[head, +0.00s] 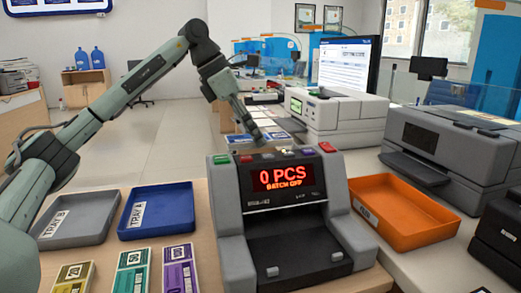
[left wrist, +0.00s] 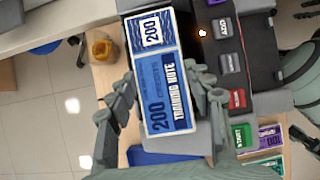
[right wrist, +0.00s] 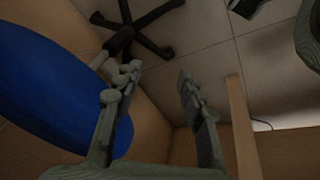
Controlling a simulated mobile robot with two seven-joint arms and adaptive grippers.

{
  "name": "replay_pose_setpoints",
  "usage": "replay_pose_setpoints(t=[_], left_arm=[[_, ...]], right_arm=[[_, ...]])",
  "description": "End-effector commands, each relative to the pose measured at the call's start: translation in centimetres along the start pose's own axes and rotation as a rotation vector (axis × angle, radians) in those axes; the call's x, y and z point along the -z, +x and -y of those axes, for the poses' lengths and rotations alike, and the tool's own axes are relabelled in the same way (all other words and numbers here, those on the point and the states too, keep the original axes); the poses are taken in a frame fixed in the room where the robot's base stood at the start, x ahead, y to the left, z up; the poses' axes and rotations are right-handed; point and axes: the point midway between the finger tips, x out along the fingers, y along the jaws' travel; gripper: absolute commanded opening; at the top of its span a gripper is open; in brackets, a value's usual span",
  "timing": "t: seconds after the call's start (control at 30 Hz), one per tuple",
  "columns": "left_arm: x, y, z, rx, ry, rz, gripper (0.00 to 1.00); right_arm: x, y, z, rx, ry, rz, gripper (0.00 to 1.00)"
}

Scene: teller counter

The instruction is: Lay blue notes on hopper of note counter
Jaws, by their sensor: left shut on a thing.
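The note counter (head: 235,225) stands at the counter's centre in the head view, showing "0 PCS" and "BATCH OFF"; its button row also shows in the left wrist view (left wrist: 230,62). My left gripper (head: 248,128) reaches behind the counter's top edge. In the left wrist view my left gripper (left wrist: 165,92) is shut on the blue notes (left wrist: 167,95), marked 200 and "TRAINING NOTE", beside the button row. The hopper is largely hidden from the head view. My right gripper (right wrist: 158,78) is open and empty, seen only in the right wrist view, over the floor.
A blue tray (head: 158,208) and a grey tray (head: 82,220) lie left of the counter. Olive (head: 73,277), green (head: 131,270) and purple notes (head: 179,268) lie in front. An orange tray (head: 405,210) and a grey printer (head: 440,150) stand right. A blue chair (right wrist: 55,90) is near my right gripper.

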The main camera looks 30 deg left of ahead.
Motion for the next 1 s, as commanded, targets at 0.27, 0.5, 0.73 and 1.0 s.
replay_pose_setpoints(t=[0.27, 0.5, 0.73, 1.0], left_arm=[[-0.8, 2.4, -0.6, 0.000, -0.001, -0.001, 0.18], [0.9, 5.1, -0.6, -0.001, -0.002, -0.001, 0.18], [1.0, 5.4, -0.6, -0.001, -0.001, 0.001, 0.18], [1.1, 5.5, -0.6, -0.001, -0.001, 0.000, 0.67]], right_arm=[[0.1, 0.3, 0.1, 0.002, 0.000, -0.002, 0.40], [0.0, 0.0, 0.0, -0.001, 0.000, 0.002, 0.40], [0.3, -0.7, 0.0, -0.001, 0.001, -0.011, 0.40], [-0.4, -0.5, 0.0, -0.002, -0.001, 0.007, 0.40]])
